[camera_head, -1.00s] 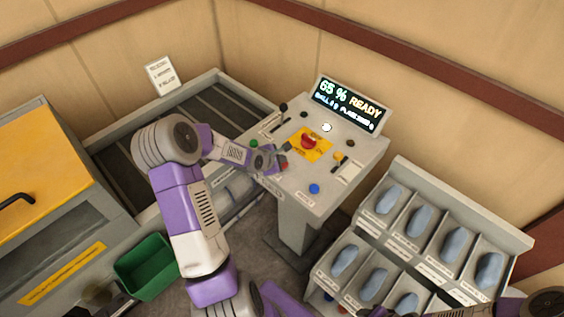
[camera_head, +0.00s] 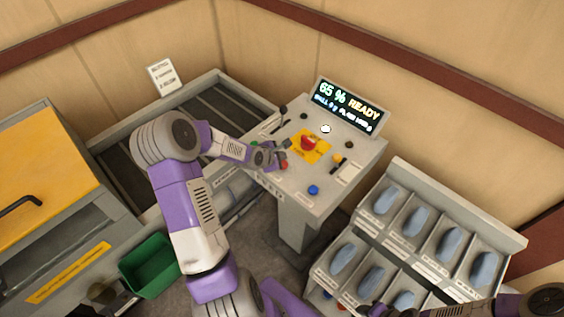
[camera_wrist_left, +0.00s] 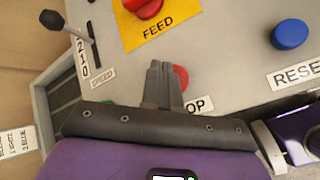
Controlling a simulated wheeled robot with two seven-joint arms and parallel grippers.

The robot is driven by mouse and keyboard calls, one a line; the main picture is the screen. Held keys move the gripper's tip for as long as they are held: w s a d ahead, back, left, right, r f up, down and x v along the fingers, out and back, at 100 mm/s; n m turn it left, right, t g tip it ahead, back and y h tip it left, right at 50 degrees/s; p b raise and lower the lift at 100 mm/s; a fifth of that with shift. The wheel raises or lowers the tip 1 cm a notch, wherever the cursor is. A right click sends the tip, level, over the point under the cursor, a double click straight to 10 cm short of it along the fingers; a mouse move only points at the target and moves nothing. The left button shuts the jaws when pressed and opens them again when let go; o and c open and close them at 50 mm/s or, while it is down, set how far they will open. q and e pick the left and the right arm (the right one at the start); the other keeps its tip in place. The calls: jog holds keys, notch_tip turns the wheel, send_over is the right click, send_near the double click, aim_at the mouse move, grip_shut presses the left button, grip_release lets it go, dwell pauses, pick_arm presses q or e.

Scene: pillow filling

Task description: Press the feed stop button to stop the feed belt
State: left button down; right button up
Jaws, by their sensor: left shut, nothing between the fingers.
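The grey control console (camera_head: 330,170) carries a red feed stop button (camera_head: 284,165), which also shows in the left wrist view (camera_wrist_left: 181,76) beside a label ending in "OP". My left gripper (camera_head: 285,147) is shut and empty over the console, close to this button. In the left wrist view its fingertips (camera_wrist_left: 159,66) hide the button's left part; I cannot tell whether they touch it. A larger red knob (camera_head: 308,143) sits on a yellow plate marked "FEED" (camera_wrist_left: 158,29). My right gripper (camera_head: 374,310) is partly visible at the bottom edge, its jaws unclear.
A blue reset button (camera_head: 313,190) and a lever (camera_wrist_left: 75,30) stand on the console. The display (camera_head: 347,105) reads "65 % READY". A belt (camera_head: 205,105) lies behind my left arm. A rack of blue-grey pieces (camera_head: 512,237) stands right, a green bin (camera_head: 150,265) left.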

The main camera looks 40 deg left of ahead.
pick_arm(q)
notch_tip(320, 180, up, 4)
jog(key=p, duration=0.3)
jog(key=shift+r, duration=0.1)
jog(key=shift+s, duration=0.1)
dwell(0.6)
